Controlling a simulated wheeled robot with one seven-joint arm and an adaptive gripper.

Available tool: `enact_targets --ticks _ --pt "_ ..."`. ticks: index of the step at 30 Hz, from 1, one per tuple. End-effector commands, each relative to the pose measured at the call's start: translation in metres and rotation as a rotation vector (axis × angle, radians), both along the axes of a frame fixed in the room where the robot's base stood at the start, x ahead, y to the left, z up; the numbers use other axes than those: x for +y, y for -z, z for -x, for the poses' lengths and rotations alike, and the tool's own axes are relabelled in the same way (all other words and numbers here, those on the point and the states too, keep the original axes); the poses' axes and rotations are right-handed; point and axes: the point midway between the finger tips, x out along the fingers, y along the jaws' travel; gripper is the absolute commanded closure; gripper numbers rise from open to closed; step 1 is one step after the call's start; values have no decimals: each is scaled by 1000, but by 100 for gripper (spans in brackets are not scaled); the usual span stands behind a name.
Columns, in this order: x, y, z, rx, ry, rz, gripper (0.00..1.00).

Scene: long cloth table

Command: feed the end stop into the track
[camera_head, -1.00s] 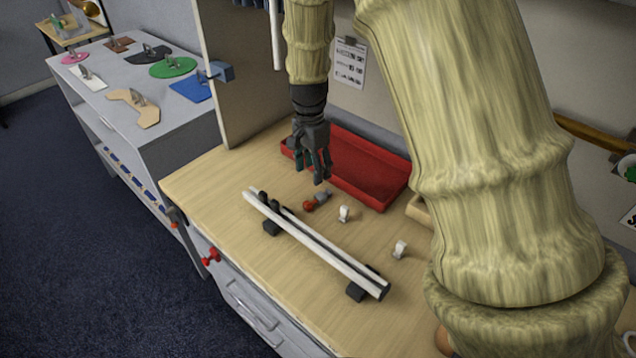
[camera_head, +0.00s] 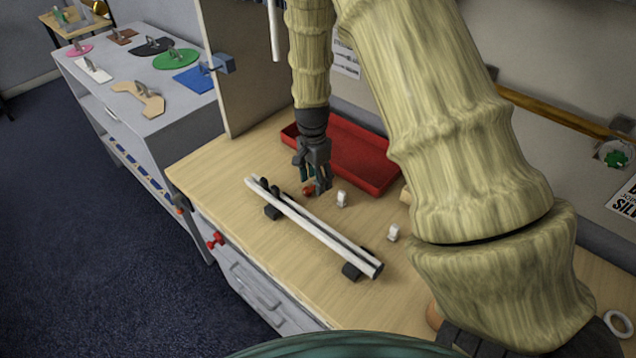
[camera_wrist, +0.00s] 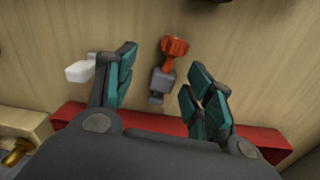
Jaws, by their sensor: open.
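The end stop, a small piece with an orange-red knob and a grey body, lies on the wooden bench top. In the head view its red knob (camera_head: 307,190) shows beside my fingers, with the rest hidden. In the wrist view the end stop (camera_wrist: 163,82) lies between my spread fingers. My gripper (camera_head: 315,188) is open and points down just over it; its fingers also show in the wrist view (camera_wrist: 160,92). The track, a long white and black rail (camera_head: 318,228), rests on black supports in front of my gripper and runs diagonally.
A red tray (camera_head: 365,170) lies behind my gripper. Two small white pieces, a nearer one (camera_head: 393,232) and a farther one (camera_head: 342,199), stand between the track and the tray's side. The bench's left end (camera_head: 205,175) is clear.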

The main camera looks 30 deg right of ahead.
Motion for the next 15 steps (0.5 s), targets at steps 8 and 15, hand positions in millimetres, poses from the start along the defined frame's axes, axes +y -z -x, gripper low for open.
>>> enact_targets --ticks 8,15 --pt "2 20 0 -1 -3 0 47" --pt "1 22 0 -2 -2 0 47"
